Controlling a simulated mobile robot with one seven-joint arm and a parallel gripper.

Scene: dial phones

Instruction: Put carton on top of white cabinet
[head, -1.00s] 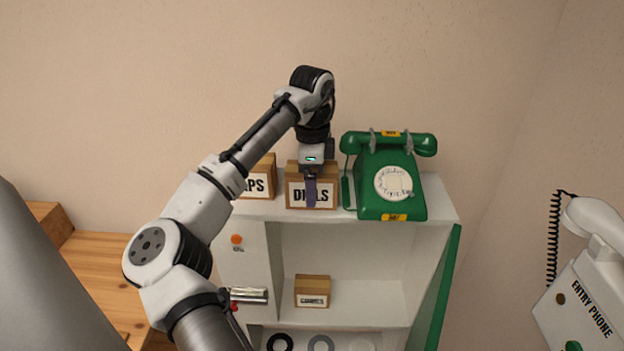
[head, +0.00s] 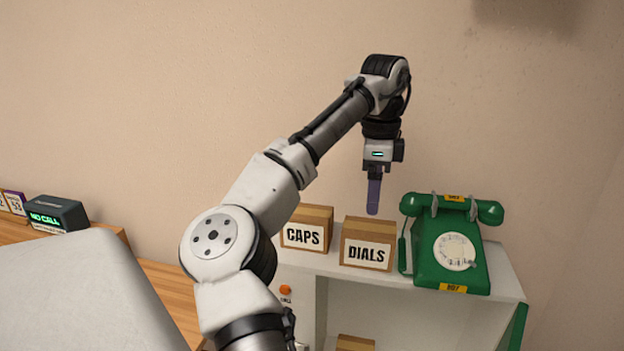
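Two brown cartons stand on top of the white cabinet (head: 498,262): one labelled CAPS (head: 306,231) and one labelled DIALS (head: 367,247). The DIALS carton is upright, between the CAPS carton and a green dial phone. The top of another carton (head: 355,343) shows inside the cabinet at the lower edge of the picture. My gripper (head: 373,200) points down above the DIALS carton, apart from it, with nothing visible in it. Its fingers are seen edge-on, so their opening is hidden.
The green dial phone (head: 450,246) stands close to the right of the DIALS carton. A wooden surface (head: 170,287) at the left holds a dark NO CALL display box (head: 57,214). The wall is behind the cabinet. The air around my gripper is clear.

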